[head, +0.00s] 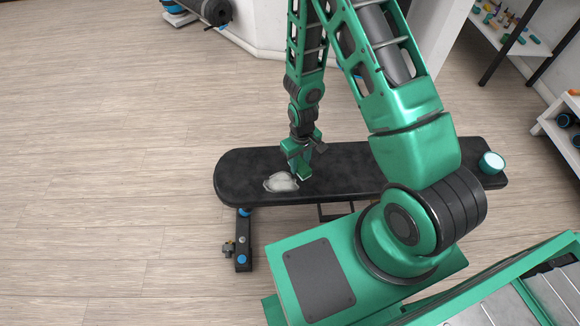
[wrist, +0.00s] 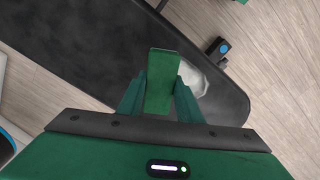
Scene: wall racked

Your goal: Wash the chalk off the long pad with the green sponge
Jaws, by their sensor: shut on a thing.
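The long pad (head: 240,170) is a black bench top with a rounded left end; it also fills much of the wrist view (wrist: 80,60). A whitish chalk patch (head: 281,182) lies on it near the left end, and shows in the wrist view (wrist: 191,78) just right of the sponge. My gripper (head: 301,166) is over the pad, beside the chalk on its right. In the wrist view my gripper (wrist: 160,95) is shut on the green sponge (wrist: 162,65), a block between the fingers. I cannot tell whether the sponge touches the pad.
A round white-topped teal container (head: 491,163) stands on the pad's right end. The bench leg (head: 243,243) stands below the left end. Shelves (head: 510,36) with small items are at the upper right. The floor (head: 100,150) at the left is clear.

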